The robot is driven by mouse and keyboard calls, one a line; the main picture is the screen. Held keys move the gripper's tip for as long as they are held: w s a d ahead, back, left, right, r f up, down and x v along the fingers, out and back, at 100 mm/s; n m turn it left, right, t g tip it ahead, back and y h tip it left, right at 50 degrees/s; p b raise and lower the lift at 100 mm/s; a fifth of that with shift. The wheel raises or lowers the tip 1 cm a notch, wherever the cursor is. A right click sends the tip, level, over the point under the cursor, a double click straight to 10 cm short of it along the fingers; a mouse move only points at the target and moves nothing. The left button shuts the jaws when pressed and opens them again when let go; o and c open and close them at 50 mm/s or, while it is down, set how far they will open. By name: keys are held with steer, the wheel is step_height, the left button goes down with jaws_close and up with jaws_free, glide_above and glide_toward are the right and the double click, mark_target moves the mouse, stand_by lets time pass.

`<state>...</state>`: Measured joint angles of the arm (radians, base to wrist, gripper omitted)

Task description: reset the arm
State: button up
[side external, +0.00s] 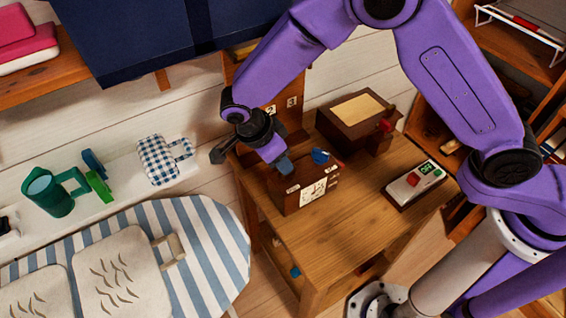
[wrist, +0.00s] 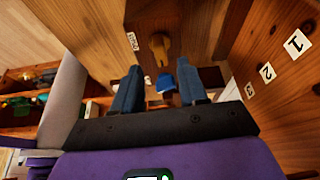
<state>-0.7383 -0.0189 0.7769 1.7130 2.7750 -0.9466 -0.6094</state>
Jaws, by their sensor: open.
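My purple arm reaches in from the right side of the side external view and bends down over the wooden table. My gripper (side external: 284,165) is just above or beside a small wooden box with a pale, clock-like face (side external: 312,192). In the wrist view my gripper (wrist: 158,68) shows two blue-grey fingers spread apart, with a small blue piece (wrist: 167,89) and a wooden knob (wrist: 159,47) visible between or beyond them. I see nothing held. Whether the fingers touch the box cannot be told.
A brown box with a red knob (side external: 355,118) and a control box with red and green buttons (side external: 414,184) stand on the table (side external: 345,225). A numbered wooden panel (wrist: 285,80) is close by on the right. A striped ironing board (side external: 205,235) stands left.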

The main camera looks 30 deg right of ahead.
steer(key=shift+v, duration=1.15)
